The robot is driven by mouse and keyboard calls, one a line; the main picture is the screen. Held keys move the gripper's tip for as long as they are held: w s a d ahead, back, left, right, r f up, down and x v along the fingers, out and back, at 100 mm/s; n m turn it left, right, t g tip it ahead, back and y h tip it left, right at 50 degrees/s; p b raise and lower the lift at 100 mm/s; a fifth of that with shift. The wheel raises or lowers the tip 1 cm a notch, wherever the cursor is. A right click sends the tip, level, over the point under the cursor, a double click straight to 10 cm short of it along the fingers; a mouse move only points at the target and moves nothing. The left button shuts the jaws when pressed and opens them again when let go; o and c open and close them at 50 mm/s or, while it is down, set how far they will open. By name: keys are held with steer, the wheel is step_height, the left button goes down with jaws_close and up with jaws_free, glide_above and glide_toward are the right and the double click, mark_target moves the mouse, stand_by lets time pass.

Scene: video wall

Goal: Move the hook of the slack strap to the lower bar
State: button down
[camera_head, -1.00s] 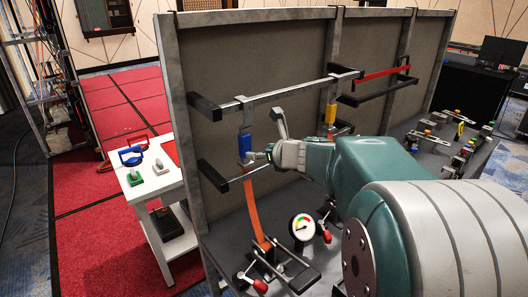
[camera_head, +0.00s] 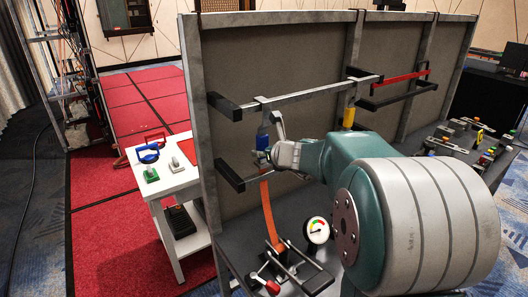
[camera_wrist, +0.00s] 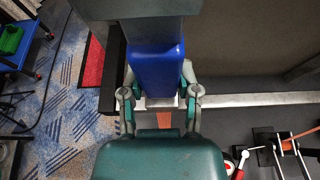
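The blue hook piece (camera_head: 262,138) hangs from the upper bar (camera_head: 310,92), with an orange strap (camera_head: 267,205) running down from it to a ratchet. My gripper (camera_head: 268,142) is at the blue piece, just above the lower bar (camera_head: 251,179). In the wrist view the blue piece (camera_wrist: 157,65) lies between my two fingers (camera_wrist: 158,85), which run close along both its sides. Whether they press on it I cannot tell. The top of the hook is hidden there. My gripper and arm hide much of the lower bar in the head view.
A yellow hook piece (camera_head: 349,117) hangs from the upper bar farther right. A black bracket (camera_head: 229,176) carries the lower bar's left end. A white side table (camera_head: 172,181) stands left of the panel.

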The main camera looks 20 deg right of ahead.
mark_target(265, 141)
steer(key=c, duration=1)
jaws_free()
steer(key=shift+a, duration=0.15)
jaws_close()
steer(key=shift+d+r, duration=0.25)
steer(key=shift+r, duration=0.2)
steer(key=shift+a+r, duration=0.15)
steer(key=shift+r, duration=1)
steer(key=s+d, duration=0.1)
steer(key=s, duration=0.6)
steer(key=shift+s+d, duration=0.2)
steer(key=shift+d, duration=0.1)
